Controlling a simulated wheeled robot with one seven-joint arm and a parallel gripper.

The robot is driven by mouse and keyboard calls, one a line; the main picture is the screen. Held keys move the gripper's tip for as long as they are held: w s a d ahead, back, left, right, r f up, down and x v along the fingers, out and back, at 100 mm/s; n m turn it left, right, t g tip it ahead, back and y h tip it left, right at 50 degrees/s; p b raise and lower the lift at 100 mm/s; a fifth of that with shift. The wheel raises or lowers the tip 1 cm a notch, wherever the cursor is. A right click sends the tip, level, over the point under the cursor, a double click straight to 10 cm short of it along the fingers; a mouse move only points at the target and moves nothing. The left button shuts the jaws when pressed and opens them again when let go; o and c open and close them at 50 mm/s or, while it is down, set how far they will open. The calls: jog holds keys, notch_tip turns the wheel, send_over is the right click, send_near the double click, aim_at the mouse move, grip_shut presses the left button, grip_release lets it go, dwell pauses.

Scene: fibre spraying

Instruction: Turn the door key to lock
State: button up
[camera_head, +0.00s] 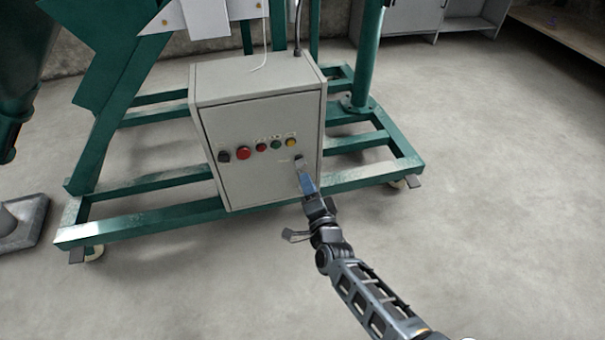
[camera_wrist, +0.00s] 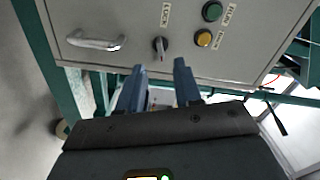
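The grey control box (camera_head: 225,100) has a door with a row of knobs and buttons, and it also shows in the wrist view (camera_wrist: 120,15). The door key (camera_wrist: 160,44) is a small dark grey knob beside a label reading LOCK. In the wrist view its narrow grip points roughly up and down. My gripper (camera_wrist: 158,70) is open, with its two blue fingers apart and nothing between them. The key lies just beyond the fingertips, in line with the gap. In the head view my gripper (camera_head: 304,173) is at the door's right side and partly covers that area.
In the wrist view a metal handle (camera_wrist: 95,42) is left of the key, and green (camera_wrist: 211,11) and yellow (camera_wrist: 204,38) buttons are to its right. The box stands within a green steel frame (camera_head: 150,216). The floor at right is clear.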

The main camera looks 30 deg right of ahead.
aim_at(300, 162)
jog(key=b+x, duration=0.2)
jog(key=x, duration=0.4)
jog(key=shift+w+b, duration=0.35)
jog(key=shift+w, duration=0.05)
jog(key=shift+d, duration=0.15)
grip_shut()
